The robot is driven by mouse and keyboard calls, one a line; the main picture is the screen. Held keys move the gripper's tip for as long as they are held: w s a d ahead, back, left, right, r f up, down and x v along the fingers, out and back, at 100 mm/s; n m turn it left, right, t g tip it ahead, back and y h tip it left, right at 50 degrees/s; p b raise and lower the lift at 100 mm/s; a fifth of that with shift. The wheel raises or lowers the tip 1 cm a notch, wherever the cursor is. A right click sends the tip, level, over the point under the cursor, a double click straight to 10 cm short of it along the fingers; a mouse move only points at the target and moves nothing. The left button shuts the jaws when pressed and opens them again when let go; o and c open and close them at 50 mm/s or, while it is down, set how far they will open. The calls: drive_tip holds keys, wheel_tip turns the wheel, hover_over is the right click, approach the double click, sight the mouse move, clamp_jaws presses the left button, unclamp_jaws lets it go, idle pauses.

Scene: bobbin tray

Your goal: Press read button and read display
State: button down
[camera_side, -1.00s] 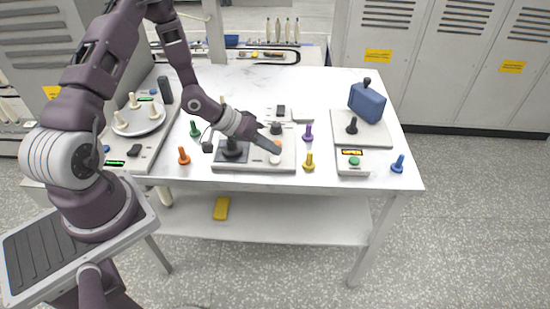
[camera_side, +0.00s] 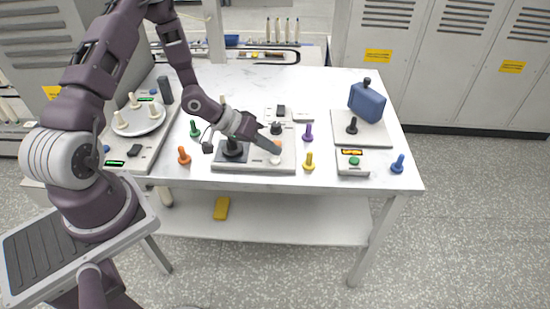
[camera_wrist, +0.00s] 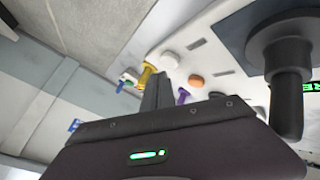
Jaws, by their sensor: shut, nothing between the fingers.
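My gripper (camera_side: 279,151) is shut and empty, its fingertips low over the right part of a grey-white panel (camera_side: 250,164). An orange button (camera_wrist: 196,81) and a white button (camera_wrist: 169,62) show beyond the fingers in the wrist view. In the side view the fingertips overlap these buttons, so I cannot tell whether they touch one. A small box (camera_side: 346,169) at right has an amber display (camera_side: 352,152) and a green button (camera_side: 354,161). Its digits are too small to read. Green lettering (camera_wrist: 309,87), partly cut off, shows at the wrist view's right edge. No read label is legible.
A black post (camera_side: 233,148) stands on the panel's left. Orange (camera_side: 184,156), green (camera_side: 195,129), purple (camera_side: 307,132), yellow (camera_side: 308,162) and blue (camera_side: 398,164) pegs stand around. A blue block (camera_side: 367,103) stands back right. A round tray (camera_side: 139,122) is at left.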

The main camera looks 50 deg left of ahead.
sight(271, 159)
drive_tip(key=shift+f, duration=0.4)
drive_tip(key=shift+f, duration=0.45)
idle(0.4)
drive_tip(key=shift+r, duration=0.85)
drive_tip(key=shift+r, duration=2.5)
